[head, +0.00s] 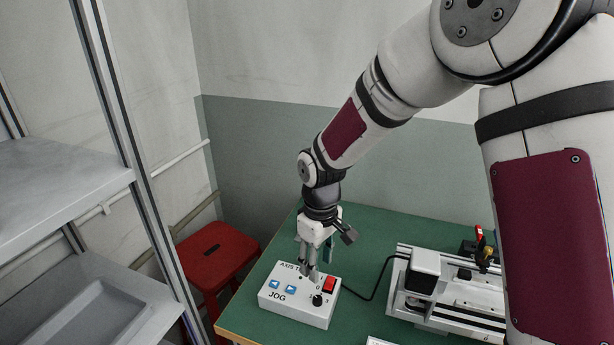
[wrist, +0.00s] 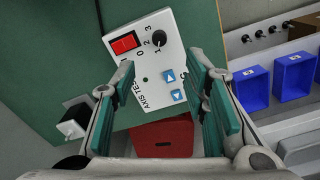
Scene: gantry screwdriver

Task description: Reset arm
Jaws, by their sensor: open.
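My gripper (head: 312,262) points down just above the white jog control box (head: 297,312) on the green table. In the wrist view my gripper (wrist: 166,80) is open, with its teal-padded fingers apart and nothing between them. The control box (wrist: 150,52) shows between and beyond the fingers. It carries a red rocker switch (wrist: 124,43), a black knob (wrist: 159,38) and two blue arrow buttons (wrist: 168,76). In the head view the fingers hide part of the box's top. I cannot tell whether the fingertips touch it.
A white gantry device (head: 450,285) stands right of the box, joined by a black cable (head: 372,292). A red stool (head: 215,250) and a metal shelf rack (head: 60,190) stand at the left. Blue bins (wrist: 291,78) show at right in the wrist view.

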